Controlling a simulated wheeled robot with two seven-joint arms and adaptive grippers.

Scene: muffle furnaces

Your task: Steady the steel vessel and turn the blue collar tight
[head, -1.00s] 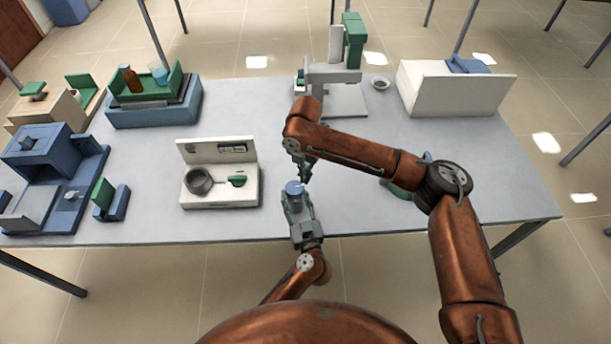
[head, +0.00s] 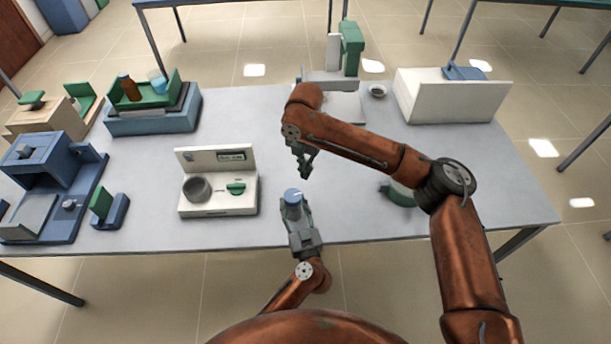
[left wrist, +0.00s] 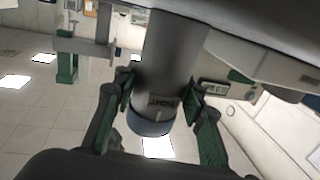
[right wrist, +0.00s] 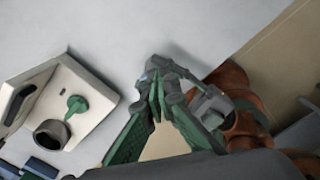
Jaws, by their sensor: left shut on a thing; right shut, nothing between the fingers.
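The steel vessel (left wrist: 172,55) is a grey cylinder with the blue collar (left wrist: 150,123) at its end; it appears upside down in the left wrist view. In the head view the blue collar (head: 292,195) sits on top, and the vessel stands near the table's front edge. My left gripper (head: 296,212) is shut around the vessel below the collar. Its fingers flank the cylinder in the left wrist view (left wrist: 162,90). My right gripper (head: 305,174) is shut and empty, above and slightly behind the collar, apart from it. Its closed fingertips show in the right wrist view (right wrist: 156,92).
A white hotplate-like unit (head: 218,205) with a grey ring and green knob stands left of the vessel. A green round object (head: 401,194) lies under my right forearm. A white box (head: 452,98) and a green-topped stand (head: 351,48) are at the back. The table between is clear.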

